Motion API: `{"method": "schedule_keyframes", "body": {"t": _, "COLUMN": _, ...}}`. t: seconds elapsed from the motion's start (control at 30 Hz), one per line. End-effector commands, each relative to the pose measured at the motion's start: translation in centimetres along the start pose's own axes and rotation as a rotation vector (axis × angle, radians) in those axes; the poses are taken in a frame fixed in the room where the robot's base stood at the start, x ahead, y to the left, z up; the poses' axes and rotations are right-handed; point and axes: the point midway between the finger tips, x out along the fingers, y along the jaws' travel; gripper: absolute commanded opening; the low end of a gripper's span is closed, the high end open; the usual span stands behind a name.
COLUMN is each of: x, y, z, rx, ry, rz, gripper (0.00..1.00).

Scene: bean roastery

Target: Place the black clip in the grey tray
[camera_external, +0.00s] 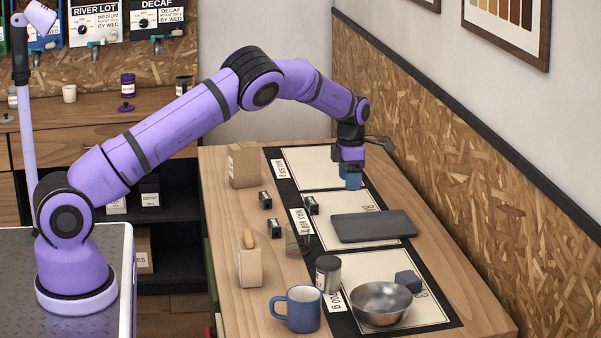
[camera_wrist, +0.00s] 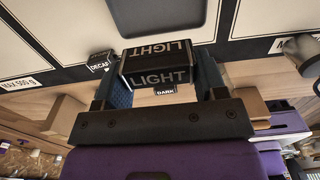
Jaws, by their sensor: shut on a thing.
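My gripper (camera_external: 350,172) is over the far white mat, beyond the grey tray in the external view. Its blue fingertips are shut on a small black clip with white "LIGHT" lettering (camera_wrist: 160,68), which shows between the fingers in the wrist view. In the external view the fingers mostly hide this clip. The flat dark grey tray (camera_external: 373,227) lies on the middle mat and looks empty. It also shows at the top of the wrist view (camera_wrist: 155,15), apart from the held clip.
Several black clips stand on the table, among them ones at the left (camera_external: 265,200), nearer (camera_external: 273,228) and by the tray (camera_external: 311,205).

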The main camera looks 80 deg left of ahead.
Motion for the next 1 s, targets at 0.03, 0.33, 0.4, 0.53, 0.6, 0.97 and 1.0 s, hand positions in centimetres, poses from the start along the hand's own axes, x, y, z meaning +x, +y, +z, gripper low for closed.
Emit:
{"method": "schedule_keyframes", "body": {"t": 0.03, "x": 0.8, "y": 0.1, "z": -0.1, "rx": -0.001, "ry": 0.001, "rz": 0.0, "gripper": 0.43}}
{"method": "schedule_keyframes", "body": {"t": 0.33, "x": 3.8, "y": 0.1, "z": -0.1, "rx": -0.001, "ry": 0.0, "rz": 0.0, "gripper": 0.43}}
{"method": "schedule_keyframes", "body": {"t": 0.4, "x": 5.0, "y": 0.0, "z": -0.1, "rx": -0.001, "ry": 0.001, "rz": -0.001, "gripper": 0.43}}
{"method": "schedule_keyframes", "body": {"t": 0.53, "x": 7.3, "y": 0.1, "z": -0.1, "rx": -0.001, "ry": 0.001, "rz": 0.0, "gripper": 0.43}}
{"method": "schedule_keyframes", "body": {"t": 0.6, "x": 8.2, "y": 0.1, "z": -0.1, "rx": -0.001, "ry": 0.0, "rz": 0.0, "gripper": 0.43}}
{"method": "schedule_keyframes", "body": {"t": 0.97, "x": 12.0, "y": 0.1, "z": -0.1, "rx": -0.001, "ry": 0.0, "rz": 0.0, "gripper": 0.43}}
{"method": "schedule_keyframes", "body": {"t": 1.0, "x": 12.3, "y": 0.1, "z": -0.1, "rx": -0.001, "ry": 0.0, "rz": 0.001, "gripper": 0.43}}
